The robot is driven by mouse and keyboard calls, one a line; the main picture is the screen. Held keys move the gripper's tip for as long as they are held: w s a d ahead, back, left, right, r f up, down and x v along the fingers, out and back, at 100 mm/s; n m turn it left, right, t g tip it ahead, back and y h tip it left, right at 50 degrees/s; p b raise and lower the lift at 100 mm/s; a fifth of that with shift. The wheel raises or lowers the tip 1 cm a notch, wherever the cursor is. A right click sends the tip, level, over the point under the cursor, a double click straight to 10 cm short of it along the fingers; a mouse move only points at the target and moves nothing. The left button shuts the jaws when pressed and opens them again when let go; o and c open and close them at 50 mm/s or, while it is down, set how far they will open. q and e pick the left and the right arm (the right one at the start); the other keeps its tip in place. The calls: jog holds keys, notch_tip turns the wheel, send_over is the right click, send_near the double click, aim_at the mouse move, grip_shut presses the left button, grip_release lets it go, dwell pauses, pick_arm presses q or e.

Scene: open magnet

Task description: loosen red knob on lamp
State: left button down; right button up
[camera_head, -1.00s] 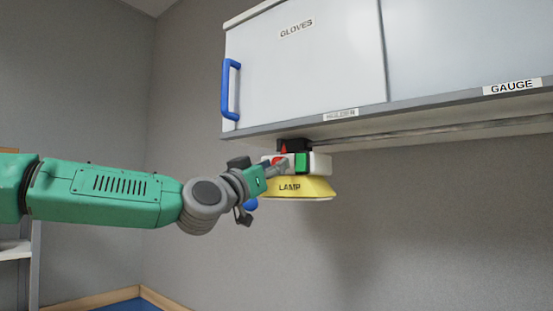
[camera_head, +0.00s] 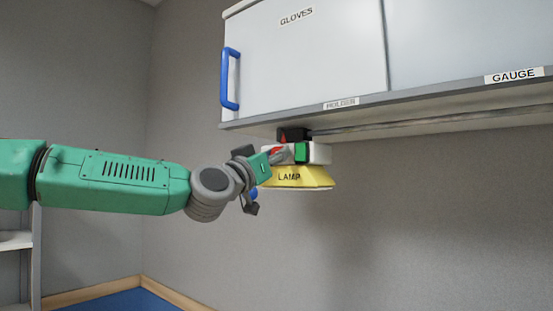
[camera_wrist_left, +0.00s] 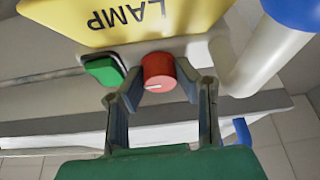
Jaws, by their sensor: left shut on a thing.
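The lamp (camera_head: 300,177) has a yellow shade with the word LAMP and a white body, and hangs under the cabinet. Its red knob (camera_wrist_left: 158,71) is round with a white mark, on the lamp's body. In the head view the knob is mostly hidden by my left gripper (camera_head: 277,156). In the left wrist view my left gripper (camera_wrist_left: 158,91) has one finger on each side of the knob, with the fingertips closed on it. A green switch (camera_wrist_left: 104,70) sits beside the knob; it also shows in the head view (camera_head: 301,152). My right gripper is out of view.
The cabinet (camera_head: 305,60) with a blue handle (camera_head: 230,79) is above the lamp. A dark rail (camera_head: 430,124) runs under it to the right. A blue-ended white bar (camera_wrist_left: 265,55) is close beside the knob. Space below the lamp is clear.

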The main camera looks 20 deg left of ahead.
pick_arm(q)
jog(key=shift+d+r+n+g+y+p, duration=0.1)
jog(key=shift+n+g+y+p, duration=0.3)
jog(key=shift+n+y, duration=2.05)
jog(key=shift+a+f+n+g+y+p, duration=0.15)
jog(key=shift+n+g, duration=0.6)
jog(key=shift+n, duration=3.8)
jog(key=shift+d+r+n+g+y+p, duration=0.15)
jog(key=shift+n+g+y, duration=0.4)
jog(key=shift+n+y, duration=1.9)
jog(key=shift+n+h, duration=1.05)
jog(key=shift+n, duration=0.1)
jog(key=c, duration=1.5)
grip_release()
jog(key=shift+s, duration=0.1)
